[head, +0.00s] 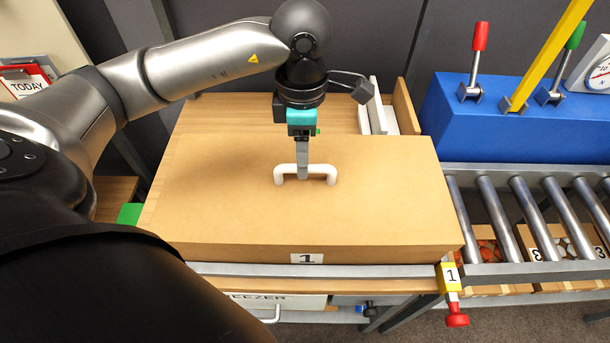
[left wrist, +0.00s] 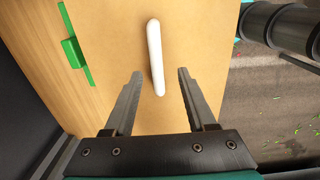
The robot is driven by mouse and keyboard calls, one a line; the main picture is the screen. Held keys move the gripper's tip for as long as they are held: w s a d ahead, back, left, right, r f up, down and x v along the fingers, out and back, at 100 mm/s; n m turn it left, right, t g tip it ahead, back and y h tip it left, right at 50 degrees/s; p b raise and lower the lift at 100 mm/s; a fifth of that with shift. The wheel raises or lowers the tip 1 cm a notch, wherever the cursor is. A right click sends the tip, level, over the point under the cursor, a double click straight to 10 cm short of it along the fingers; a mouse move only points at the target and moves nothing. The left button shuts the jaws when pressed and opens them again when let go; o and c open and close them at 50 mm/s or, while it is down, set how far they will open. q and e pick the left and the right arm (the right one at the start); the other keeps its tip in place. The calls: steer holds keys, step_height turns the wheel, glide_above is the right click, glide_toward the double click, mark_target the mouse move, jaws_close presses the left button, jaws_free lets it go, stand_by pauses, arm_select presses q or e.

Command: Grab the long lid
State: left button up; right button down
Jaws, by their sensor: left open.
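The long lid (head: 390,200) is a wide tan board with a white handle (head: 305,174) in its middle and a "1" label on its front edge. It lies flat on a wooden box. My left gripper (head: 303,172) points down at the handle in the head view. In the left wrist view the white handle (left wrist: 156,58) lies between the lines of the two open fingers (left wrist: 157,85), with its near end close to the tips. I cannot tell whether the fingers touch it. My right gripper is not in view.
A roller conveyor (head: 535,205) runs to the right, with small numbered crates below it. A blue console (head: 500,115) with levers stands behind it. A red-tipped, yellow tag "1" lever (head: 450,280) hangs at the box's front right corner.

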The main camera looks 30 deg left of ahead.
arm_select(q)
steer(key=f, duration=0.5)
steer(key=shift+w+d, duration=0.1)
steer(key=shift+w, duration=0.15)
steer(key=shift+c, duration=0.3)
jaws_close()
